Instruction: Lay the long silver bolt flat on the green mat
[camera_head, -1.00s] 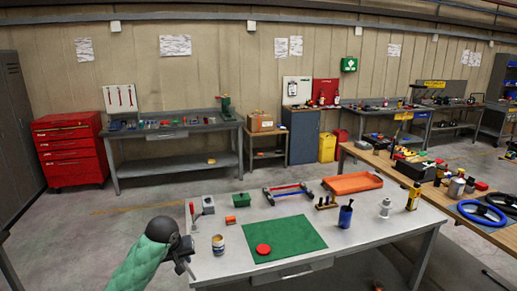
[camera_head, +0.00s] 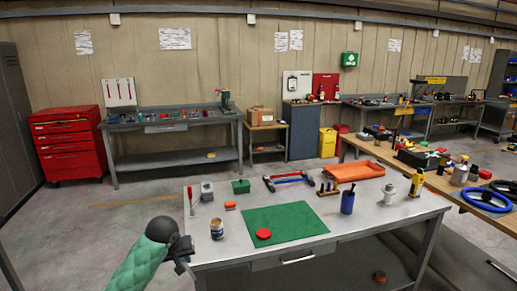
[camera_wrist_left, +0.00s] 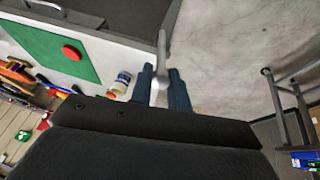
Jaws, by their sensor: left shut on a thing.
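The long silver bolt (camera_wrist_left: 162,48) is held between the two blue-grey fingers of my left gripper (camera_wrist_left: 162,88) in the left wrist view. Its shaft sticks out past the fingertips. In the head view my left gripper (camera_head: 184,262) is beside the near left corner of the table, left of the green mat (camera_head: 290,218); the bolt is hard to make out there. The mat lies flat on the grey table, and it also shows in the left wrist view (camera_wrist_left: 45,45). A red round object (camera_head: 263,233) sits on the mat's near left part. My right gripper is not in view.
On the table (camera_head: 345,228), a tin (camera_head: 217,230) stands left of the mat and a blue cup with tools (camera_head: 347,202) right of it. Most of the mat is bare.

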